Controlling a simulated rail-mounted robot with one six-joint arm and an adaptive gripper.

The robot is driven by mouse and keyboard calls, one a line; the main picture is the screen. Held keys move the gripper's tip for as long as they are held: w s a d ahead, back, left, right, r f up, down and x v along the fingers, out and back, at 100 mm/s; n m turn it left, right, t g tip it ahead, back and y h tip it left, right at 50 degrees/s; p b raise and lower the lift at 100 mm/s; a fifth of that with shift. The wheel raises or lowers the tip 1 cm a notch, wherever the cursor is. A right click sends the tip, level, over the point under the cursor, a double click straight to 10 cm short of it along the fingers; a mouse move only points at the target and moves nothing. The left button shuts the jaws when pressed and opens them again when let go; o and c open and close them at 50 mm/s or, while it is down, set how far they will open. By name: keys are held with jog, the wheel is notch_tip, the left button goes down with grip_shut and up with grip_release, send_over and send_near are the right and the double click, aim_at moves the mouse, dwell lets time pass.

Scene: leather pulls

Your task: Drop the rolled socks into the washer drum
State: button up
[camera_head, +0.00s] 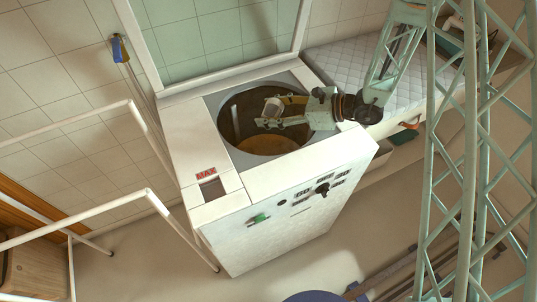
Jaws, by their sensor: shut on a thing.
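The washer (275,220) is a white top-loading cabinet with its lid raised against the tiled wall. Its round drum (262,146) opens at the top and shows a brown inside. My gripper (266,115) reaches in from the right, over the drum opening. It is shut on the rolled socks (273,106), a small pale roll between its fingers. The roll appears within the outline of the opening. I cannot tell whether it is above the rim or below it.
A quilted white pad (345,65) lies on the surface right of the washer. White rails (75,120) stand to the left. A green lattice column (450,170) crosses the right side. A blue round object (312,296) is on the floor in front.

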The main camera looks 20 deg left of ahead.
jog(key=o, duration=1)
jog(key=shift+c, duration=0.2)
jog(key=shift+d, duration=0.1)
jog(key=v, duration=1.1)
jog(key=shift+d+r, duration=0.15)
jog(key=shift+d, duration=0.25)
